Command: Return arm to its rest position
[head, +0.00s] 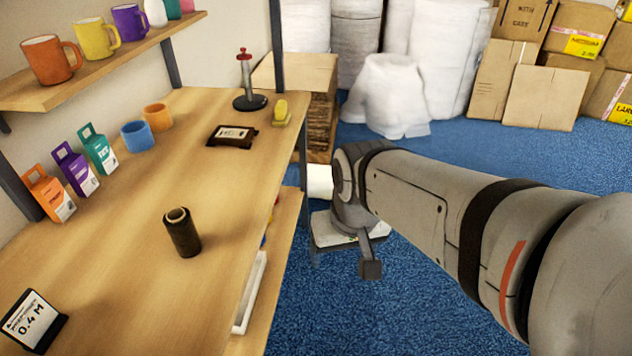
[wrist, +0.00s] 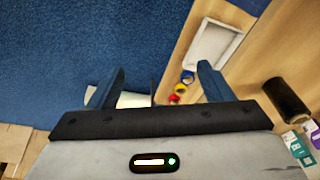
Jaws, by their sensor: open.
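My gripper (wrist: 160,84) is open in the wrist view, with its two dark fingers apart and nothing held between them. It hangs over the blue carpet and the edge of the wooden shelving. In the head view my arm reaches in from the right, and its end is beside the table's right edge; one finger (head: 370,268) shows below the wrist, and the fingertips are partly hidden there. The wooden table (head: 150,240) is to the left of the arm, apart from it.
On the table stand a dark spool (head: 182,233), a sign (head: 33,320), small boxes (head: 50,193), a blue cup (head: 137,136) and a stamp holder (head: 248,90). A white tray (head: 249,295) lies on the lower shelf. Cartons (head: 545,97) and wrapped rolls (head: 388,95) stand behind. Blue carpet is open on the right.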

